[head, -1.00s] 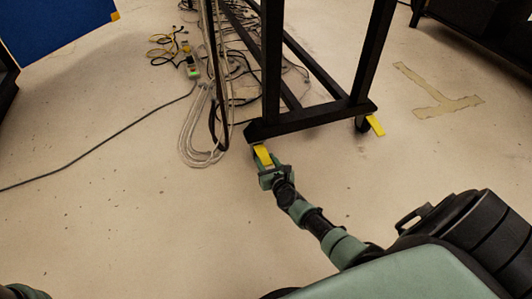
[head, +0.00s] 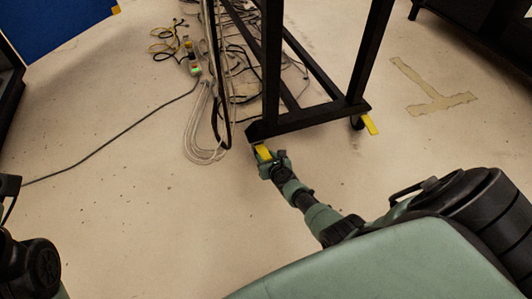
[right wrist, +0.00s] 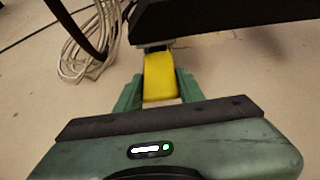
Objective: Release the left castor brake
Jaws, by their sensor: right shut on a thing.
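The left castor brake (head: 262,152) is a yellow pedal at the near left corner of the black rack's base. It shows large in the right wrist view (right wrist: 160,75), between the two green fingers. My right gripper (head: 269,160) is shut on this pedal, with one finger along each side; it also shows in the right wrist view (right wrist: 160,92). The left castor wheel itself is hidden under the frame. Black and green parts of my left arm show at the lower left of the head view, but its gripper fingers do not show.
The black rack frame (head: 310,119) stands over the pedal. A second yellow brake pedal (head: 370,125) sits at its right castor. Looped cables (head: 200,145) and a power strip (head: 193,62) lie left of the rack. Open floor lies at the left and right.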

